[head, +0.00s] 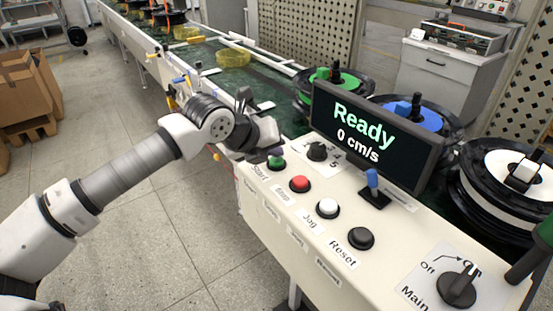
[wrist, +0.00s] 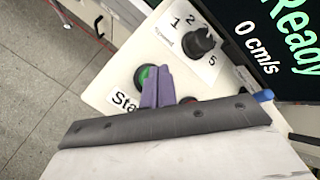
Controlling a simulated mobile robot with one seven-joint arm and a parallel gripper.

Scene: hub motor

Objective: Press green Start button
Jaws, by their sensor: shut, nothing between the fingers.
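The green Start button (head: 276,162) is at the far left end of the button row on the white control panel (head: 275,192). In the wrist view the green button (wrist: 146,77) shows partly behind the fingers, above a label reading "Sta". My gripper (head: 275,151) is shut and empty, with its purple fingertips (wrist: 157,70) over or right at the button. I cannot tell whether they touch it. The display (head: 372,132) reads "Ready" and "0 cm/s".
A red button (head: 300,184), a white button (head: 328,208) and a black button (head: 361,238) follow along the panel. A black speed knob (head: 318,151) stands just behind Start. A conveyor (head: 235,82) runs behind.

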